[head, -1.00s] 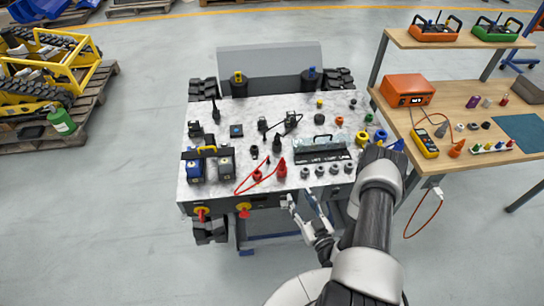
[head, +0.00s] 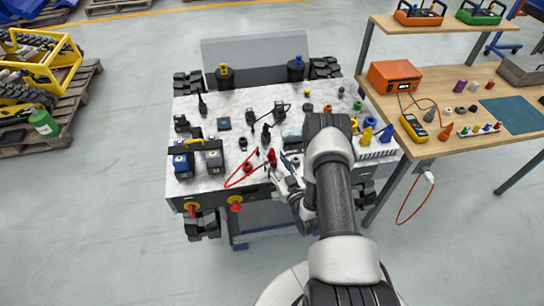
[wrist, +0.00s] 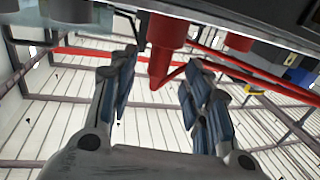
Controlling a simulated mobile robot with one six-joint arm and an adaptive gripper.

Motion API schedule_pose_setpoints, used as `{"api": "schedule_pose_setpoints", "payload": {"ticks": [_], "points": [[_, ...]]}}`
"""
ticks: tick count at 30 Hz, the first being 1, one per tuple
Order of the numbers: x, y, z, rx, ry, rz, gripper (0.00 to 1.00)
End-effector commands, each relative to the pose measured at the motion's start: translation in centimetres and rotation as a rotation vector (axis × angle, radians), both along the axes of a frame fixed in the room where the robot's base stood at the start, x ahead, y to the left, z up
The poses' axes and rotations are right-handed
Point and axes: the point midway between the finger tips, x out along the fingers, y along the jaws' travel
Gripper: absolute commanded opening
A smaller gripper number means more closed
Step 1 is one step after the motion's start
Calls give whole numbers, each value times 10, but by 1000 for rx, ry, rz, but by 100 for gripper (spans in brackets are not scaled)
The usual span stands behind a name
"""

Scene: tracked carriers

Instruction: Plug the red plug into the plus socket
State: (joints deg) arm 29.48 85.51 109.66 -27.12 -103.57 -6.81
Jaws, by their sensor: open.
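The red plug (head: 272,158) stands on the marbled top of the tracked carrier, near its front edge. A red lead loops to the left from it. My gripper (head: 284,170) is just to its front right. In the wrist view the red plug (wrist: 164,45) shows between the two spread fingers of my gripper (wrist: 163,72), which is open, with visible gaps on both sides. A low red round piece (head: 248,167) sits left of the plug and may be the plus socket; no plus mark is legible. It seems to show in the wrist view too (wrist: 238,42).
A blue and grey battery pair (head: 182,163) stands at the left of the top. Black connectors (head: 266,134) stand behind the plug. My arm hides much of the right side. A workbench (head: 460,140) stands at the right.

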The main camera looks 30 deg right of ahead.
Motion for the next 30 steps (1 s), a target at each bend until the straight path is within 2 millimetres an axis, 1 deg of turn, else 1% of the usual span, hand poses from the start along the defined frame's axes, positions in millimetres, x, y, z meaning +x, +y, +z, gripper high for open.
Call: {"api": "schedule_pose_setpoints", "payload": {"ticks": [1,3,7,10,16,30], "points": [[9,-1,-1,-3,-5,2,44],[20,-2,-2,-2,-4,2,44],[35,-4,-1,-2,-3,1,44],[39,-4,-1,-1,0,0,44],[39,-4,-1,0,0,0,44],[39,-4,-1,-1,0,0,12]]}}
